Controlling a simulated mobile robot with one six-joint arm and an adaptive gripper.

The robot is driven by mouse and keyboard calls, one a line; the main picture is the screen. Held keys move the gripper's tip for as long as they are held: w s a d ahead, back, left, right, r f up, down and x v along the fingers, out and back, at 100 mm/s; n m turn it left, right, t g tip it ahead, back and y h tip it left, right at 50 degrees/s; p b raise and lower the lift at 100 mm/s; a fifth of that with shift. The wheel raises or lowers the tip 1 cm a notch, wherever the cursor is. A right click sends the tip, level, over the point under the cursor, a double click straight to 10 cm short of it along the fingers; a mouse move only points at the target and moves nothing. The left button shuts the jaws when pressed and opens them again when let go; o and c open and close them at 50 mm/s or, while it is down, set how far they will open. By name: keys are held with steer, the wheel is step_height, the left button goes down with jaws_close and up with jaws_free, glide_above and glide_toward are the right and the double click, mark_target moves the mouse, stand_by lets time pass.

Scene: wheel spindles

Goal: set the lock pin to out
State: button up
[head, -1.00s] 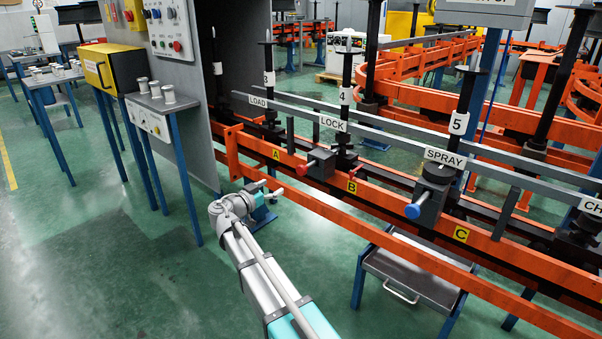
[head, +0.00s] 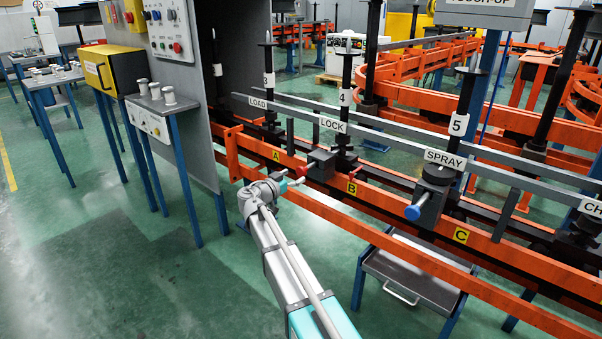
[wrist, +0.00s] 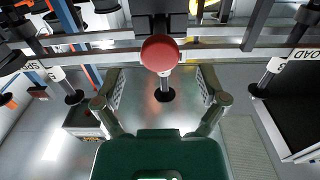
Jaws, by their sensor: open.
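The lock pin's red knob (head: 302,170) sticks out of a grey block (head: 320,162) on the orange rail, below the LOCK sign (head: 333,125). In the wrist view the round red knob (wrist: 160,53) faces the camera, centred between the fingers and above the line of their tips. My gripper (head: 291,182) is close in front of the knob in the head view. In the wrist view my gripper (wrist: 160,101) is open, its two fingers wide apart with nothing between them. No contact with the knob shows. The pin's shaft is hidden behind the knob.
The long orange rail (head: 400,205) carries yellow A, B and C tags. A blue knob (head: 413,212) sits to the right below the SPRAY sign (head: 445,158). A grey cabinet side (head: 222,110) rises at the left.

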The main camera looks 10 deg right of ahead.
mark_target(300, 172)
steer(key=shift+x, duration=1.95)
steer(key=shift+c, duration=0.2)
